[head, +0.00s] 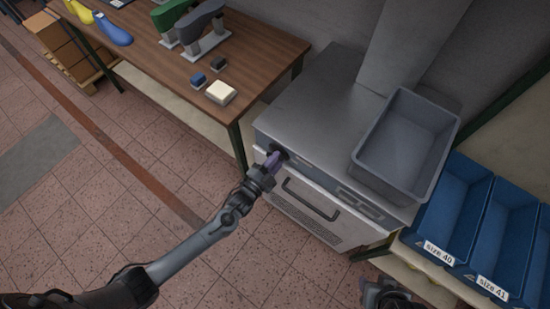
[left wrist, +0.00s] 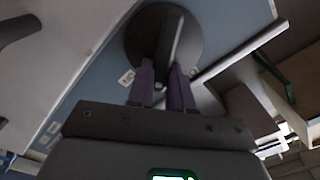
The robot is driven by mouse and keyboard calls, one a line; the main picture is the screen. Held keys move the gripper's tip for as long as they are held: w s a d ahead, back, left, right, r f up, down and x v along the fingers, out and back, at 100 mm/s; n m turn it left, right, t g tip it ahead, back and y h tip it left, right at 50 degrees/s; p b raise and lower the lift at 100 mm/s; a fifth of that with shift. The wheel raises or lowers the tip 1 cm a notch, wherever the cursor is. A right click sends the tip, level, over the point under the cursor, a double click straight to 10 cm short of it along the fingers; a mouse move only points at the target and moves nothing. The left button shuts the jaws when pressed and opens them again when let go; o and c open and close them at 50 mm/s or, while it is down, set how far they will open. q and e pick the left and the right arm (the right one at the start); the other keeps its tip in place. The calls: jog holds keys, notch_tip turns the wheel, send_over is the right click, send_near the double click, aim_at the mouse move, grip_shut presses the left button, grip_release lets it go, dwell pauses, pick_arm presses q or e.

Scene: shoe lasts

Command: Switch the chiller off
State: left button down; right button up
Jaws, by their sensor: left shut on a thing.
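The chiller (head: 312,110) is a grey metal cabinet with a white lower front and a dark handle (head: 311,199). My left gripper (head: 274,160) is at the upper left of its front, its purple fingers shut on the black rotary knob (head: 283,154). In the left wrist view the knob (left wrist: 142,45) is a round dark disc with a raised bar (left wrist: 172,38), and the fingers (left wrist: 163,88) sit on either side of the bar. A small white label (left wrist: 127,77) is beside the knob; its marking is too small to read. My right gripper (head: 385,292) is at the bottom edge, partly cut off.
A grey bin (head: 407,145) stands on the chiller's top. Blue bins (head: 455,210) marked with sizes are on a shelf to the right. A wooden table (head: 262,45) with shoe lasts (head: 113,29) and small blocks (head: 221,92) is to the left. The tiled floor in front is clear.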

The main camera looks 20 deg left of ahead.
pick_arm(q)
jog(key=shift+d+f+m+p, duration=0.1)
jog(key=shift+f+m, duration=0.1)
jog(key=shift+m, duration=1.05)
jog(key=shift+d+f+m+p, duration=0.1)
jog(key=shift+f+m, duration=0.1)
jog(key=shift+m, duration=1)
jog(key=shift+f+m+p, duration=0.1)
jog(key=shift+f+m, duration=0.1)
jog(key=shift+m, duration=1.05)
jog(key=c, duration=1)
grip_release()
jog(key=shift+s, duration=0.1)
jog(key=p+v, duration=0.1)
jog(key=v, duration=0.9)
jog(key=shift+s+a, duration=0.1)
jog(key=shift+s, duration=0.25)
